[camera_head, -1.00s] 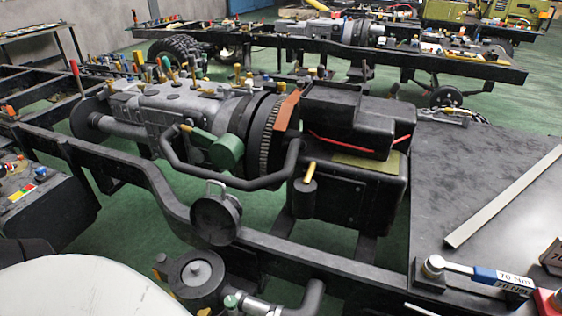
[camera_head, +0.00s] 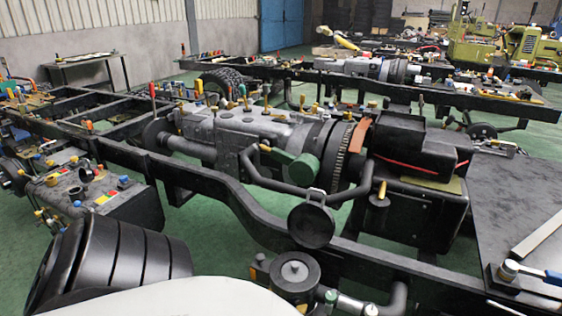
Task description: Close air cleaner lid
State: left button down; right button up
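A round black lid-like disc (camera_head: 311,225) with a thin wire loop at its top stands beside the near chassis rail, its flat face towards me. Just in front and below is a short round dark housing (camera_head: 295,271) with a knob on top. I cannot tell for certain which part is the air cleaner or whether this disc is its lid. A large black ribbed cylinder (camera_head: 112,262) lies tilted at the lower left; I cannot tell what it is. Neither of my grippers is in view.
The black chassis rail (camera_head: 250,212) crosses the view, with a grey engine and gearbox (camera_head: 235,135) behind it. A dark flat plate (camera_head: 515,205) with a torque wrench (camera_head: 525,270) is at the right. A box with coloured caps (camera_head: 95,195) is at the left. Green floor shows between.

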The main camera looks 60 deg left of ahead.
aim_at(311, 224)
jog(key=u, duration=1.35)
